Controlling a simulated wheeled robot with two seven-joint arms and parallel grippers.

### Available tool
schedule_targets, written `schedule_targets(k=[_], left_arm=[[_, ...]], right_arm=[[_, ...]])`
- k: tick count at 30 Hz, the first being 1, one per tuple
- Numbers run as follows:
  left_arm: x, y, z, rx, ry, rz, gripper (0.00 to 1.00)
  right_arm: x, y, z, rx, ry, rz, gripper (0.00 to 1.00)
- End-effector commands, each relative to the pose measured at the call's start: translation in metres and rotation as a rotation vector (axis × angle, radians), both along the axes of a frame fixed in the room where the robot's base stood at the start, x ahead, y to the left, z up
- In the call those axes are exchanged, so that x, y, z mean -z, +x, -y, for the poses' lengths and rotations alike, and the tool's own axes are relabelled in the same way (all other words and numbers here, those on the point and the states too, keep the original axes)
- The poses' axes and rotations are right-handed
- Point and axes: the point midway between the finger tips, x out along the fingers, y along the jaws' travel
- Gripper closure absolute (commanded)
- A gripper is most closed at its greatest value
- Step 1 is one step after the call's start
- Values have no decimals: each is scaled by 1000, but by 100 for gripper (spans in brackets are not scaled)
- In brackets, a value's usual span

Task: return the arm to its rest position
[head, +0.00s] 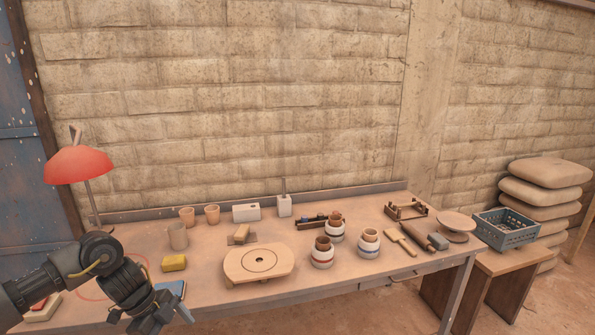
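My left arm comes in from the lower left, over the left end of the workbench (215,287). My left gripper (163,318) hangs low at the bottom edge of the head view, pointing down. Its fingertips are dark and partly cut off, so I cannot tell if it is open or shut. A blue flat item (171,288) lies right behind it, partly hidden. No held object is visible. My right gripper is not in view.
A red lamp (79,165) stands at the left behind my arm. A yellow sponge (174,263) and a round-topped wooden board (259,263) are close to the gripper. Several pots and tools fill the bench's right half. A grey crate (505,230) stands at far right.

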Motion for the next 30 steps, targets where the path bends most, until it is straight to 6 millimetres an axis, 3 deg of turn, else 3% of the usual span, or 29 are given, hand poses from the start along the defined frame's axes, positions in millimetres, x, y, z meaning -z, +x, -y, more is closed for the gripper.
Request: schedule_targets(k=[11, 16, 19, 23, 26, 30], left_arm=[[65, 27, 65, -100, -206, 50, 0], [122, 37, 99, -239, -332, 74, 0], [179, 35, 114, -397, -402, 81, 0], [272, 7, 111, -666, -421, 71, 0], [336, -33, 98, -840, -378, 49, 0], [411, -107, 75, -1041, -275, 2, 0]], right_arm=[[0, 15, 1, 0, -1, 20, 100], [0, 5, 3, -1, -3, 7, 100], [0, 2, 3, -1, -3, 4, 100], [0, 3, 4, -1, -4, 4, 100], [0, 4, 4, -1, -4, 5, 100], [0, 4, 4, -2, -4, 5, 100]])
